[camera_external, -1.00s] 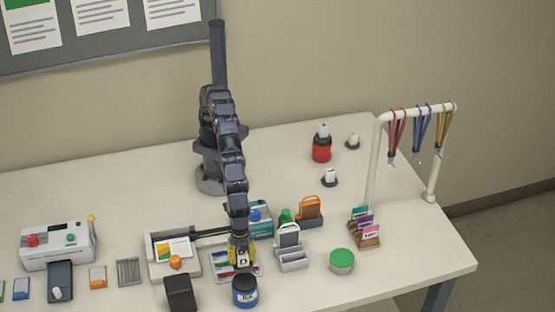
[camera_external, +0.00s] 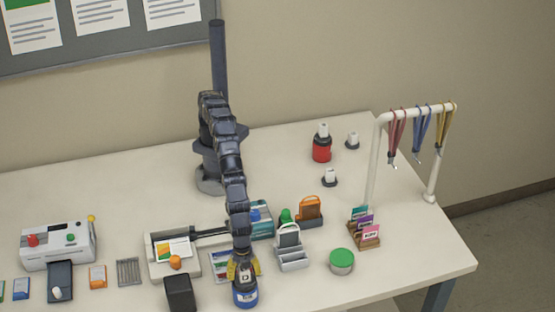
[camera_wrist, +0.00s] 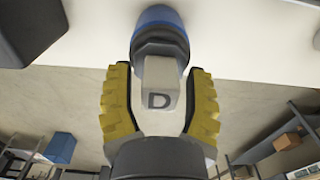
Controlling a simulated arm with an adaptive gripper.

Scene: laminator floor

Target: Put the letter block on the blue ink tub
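The letter block (camera_wrist: 158,99) is pale with a dark D on its face. In the outside view it also shows (camera_external: 245,277) on top of the blue ink tub (camera_external: 245,298), appearing to touch it. The tub's blue part also shows beyond the block in the wrist view (camera_wrist: 158,15). My gripper (camera_external: 244,270) is over the tub, its yellow fingers on either side of the block. In the wrist view my gripper (camera_wrist: 160,95) appears open, with the fingers spread slightly apart from the block. The block's underside is hidden.
A black holder (camera_external: 180,292) stands close left of the tub. A grey-white rack (camera_external: 291,250) and a green-lidded tub (camera_external: 342,261) stand to the right. A red tub (camera_external: 322,145) bearing a white block is farther back. The table's front edge is close.

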